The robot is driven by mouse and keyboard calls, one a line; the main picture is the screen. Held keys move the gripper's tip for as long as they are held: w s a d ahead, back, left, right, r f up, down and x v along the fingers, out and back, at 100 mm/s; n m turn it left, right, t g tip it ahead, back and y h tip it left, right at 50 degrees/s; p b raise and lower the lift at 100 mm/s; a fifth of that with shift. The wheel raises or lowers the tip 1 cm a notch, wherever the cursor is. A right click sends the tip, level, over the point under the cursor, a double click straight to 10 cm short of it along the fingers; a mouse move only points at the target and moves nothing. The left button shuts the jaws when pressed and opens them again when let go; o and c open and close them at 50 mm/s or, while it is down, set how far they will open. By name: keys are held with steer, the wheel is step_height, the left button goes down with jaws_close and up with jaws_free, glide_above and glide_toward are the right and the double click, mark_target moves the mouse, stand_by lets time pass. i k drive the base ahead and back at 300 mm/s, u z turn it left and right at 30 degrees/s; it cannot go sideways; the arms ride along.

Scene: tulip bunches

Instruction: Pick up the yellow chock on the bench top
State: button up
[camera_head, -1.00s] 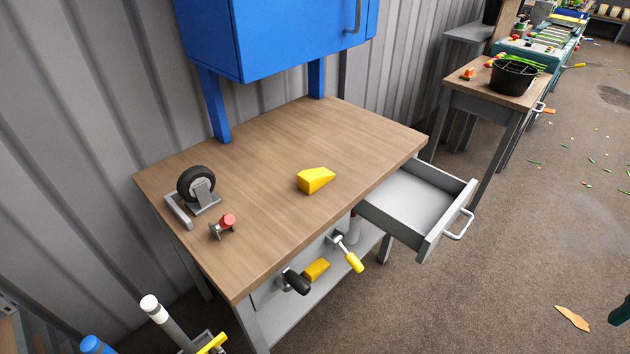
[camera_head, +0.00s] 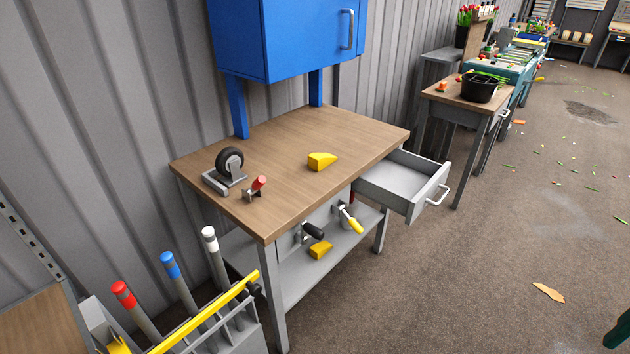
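The yellow chock (camera_head: 321,161) is a small wedge lying on the wooden bench top (camera_head: 285,138), right of the middle toward the front edge. It is fully in sight and nothing touches it. A second yellow wedge (camera_head: 320,250) lies on the grey lower shelf under the bench. My gripper is not in view.
A caster wheel (camera_head: 230,165) and a small red-ended part (camera_head: 256,187) stand on the bench's left side. A grey drawer (camera_head: 408,182) juts out at right. A blue cabinet (camera_head: 290,38) overhangs the back. A rack with coloured posts (camera_head: 240,332) stands at front left. Floor at right is mostly open.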

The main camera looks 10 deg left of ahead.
mark_target(317, 163)
steer(key=u, duration=0.4)
steer(key=k, duration=0.1)
steer(key=z, duration=0.95)
steer(key=i, duration=1.15)
steer(key=u, duration=0.6)
steer(key=i, duration=1)
steer(key=u, duration=0.7)
